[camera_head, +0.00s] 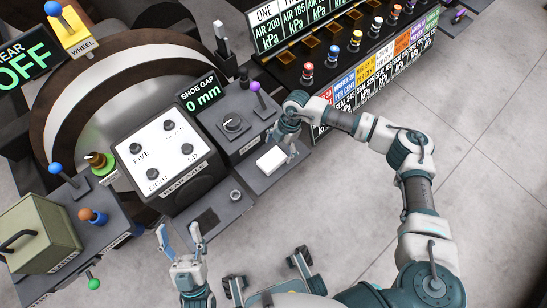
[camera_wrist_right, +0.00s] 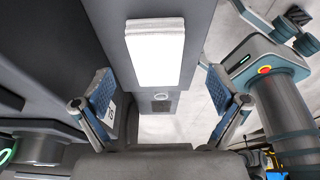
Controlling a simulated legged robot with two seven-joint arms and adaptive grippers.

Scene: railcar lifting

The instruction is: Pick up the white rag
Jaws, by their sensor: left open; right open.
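The white rag (camera_head: 271,160) is a flat white block-like pad lying on the grey console ledge, below the shoe gap box. It also shows in the right wrist view (camera_wrist_right: 155,52), at the upper middle. My right gripper (camera_head: 283,144) is close by the rag at its upper right in the head view. In the right wrist view its blue-padded fingers (camera_wrist_right: 161,90) are spread wide and empty, with the rag beyond them and between their lines. My left gripper (camera_head: 180,236) is open and empty at the lower left, in front of the console.
The shoe gap box (camera_head: 232,123) with a dial stands behind the rag. The white-topped rear axle box (camera_head: 160,150) is to its left. A purple-topped lever (camera_head: 256,97) rises near my right wrist. A panel of coloured buttons (camera_head: 355,42) is at upper right. Open floor (camera_head: 485,150) lies at right.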

